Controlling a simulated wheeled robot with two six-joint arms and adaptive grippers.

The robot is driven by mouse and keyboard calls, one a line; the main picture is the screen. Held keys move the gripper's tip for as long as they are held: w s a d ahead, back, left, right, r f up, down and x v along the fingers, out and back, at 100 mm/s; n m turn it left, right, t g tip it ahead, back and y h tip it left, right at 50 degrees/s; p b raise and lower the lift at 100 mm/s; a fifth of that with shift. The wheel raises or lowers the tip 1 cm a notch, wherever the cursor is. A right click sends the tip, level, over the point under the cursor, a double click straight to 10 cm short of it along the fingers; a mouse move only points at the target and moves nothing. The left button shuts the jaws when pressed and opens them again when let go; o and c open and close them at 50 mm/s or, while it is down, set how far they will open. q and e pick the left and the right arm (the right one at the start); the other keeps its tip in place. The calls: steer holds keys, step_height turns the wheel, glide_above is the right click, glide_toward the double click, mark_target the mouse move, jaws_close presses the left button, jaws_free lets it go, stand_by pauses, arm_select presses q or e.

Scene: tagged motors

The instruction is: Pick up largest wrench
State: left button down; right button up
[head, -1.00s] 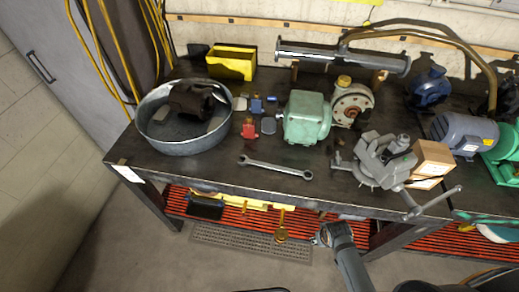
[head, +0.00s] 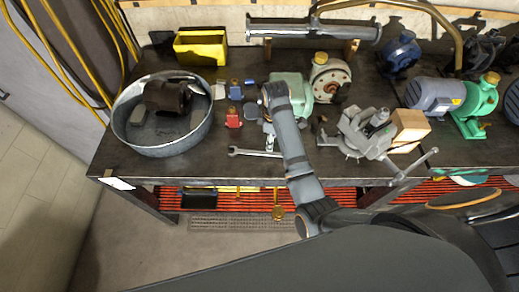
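One wrench (head: 252,153), silver and double-ended, lies flat on the dark workbench near its front edge in the head view. Its left end shows, and its right end is hidden behind my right arm. My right arm comes in from the right and reaches over the bench. Its wrist is above the wrench, in front of the light green motor. My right gripper (head: 269,141) points down just above or beside the wrench's middle, partly hidden by the arm. I cannot tell whether its fingers are open or touch the wrench. My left gripper is not in view.
A round metal tub (head: 150,150) with a dark part stands left. Small red (head: 233,118) and blue parts lie behind the wrench. A grey vise (head: 366,133) and wooden block (head: 408,128) stand right. The yellow bin (head: 201,48) and long metal cylinder (head: 312,30) are behind.

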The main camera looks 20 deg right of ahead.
step_height(320, 180, up, 2)
steer(key=w+a+n, duration=0.1)
steer(key=w+a, duration=0.1)
steer(key=p, duration=0.1)
glide_above(263, 153)
steer(key=d, duration=0.1)
step_height(263, 153, down, 5)
steer(key=shift+w+d+r, duration=0.1)
steer(key=shift+d+r, duration=0.05)
steer(key=shift+r, duration=0.05)
steer(key=shift+w+f, duration=0.1)
steer(key=shift+f, duration=0.25)
steer(key=shift+a+f+p, duration=0.3)
steer(key=shift+p, duration=0.25)
steer(key=f, duration=0.1)
steer(key=f+p, duration=0.1)
steer(key=f, duration=0.1)
steer(key=shift+s+a+f, duration=0.25)
steer(key=shift+a+f, duration=0.05)
steer(key=shift+f, duration=0.1)
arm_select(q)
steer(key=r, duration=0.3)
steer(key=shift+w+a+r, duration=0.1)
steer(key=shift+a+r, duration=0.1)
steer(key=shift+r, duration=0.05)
arm_select(e)
steer(key=shift+w+f, duration=0.1)
steer(key=shift+f, duration=0.25)
jaws_close()
steer(key=shift+r, duration=0.1)
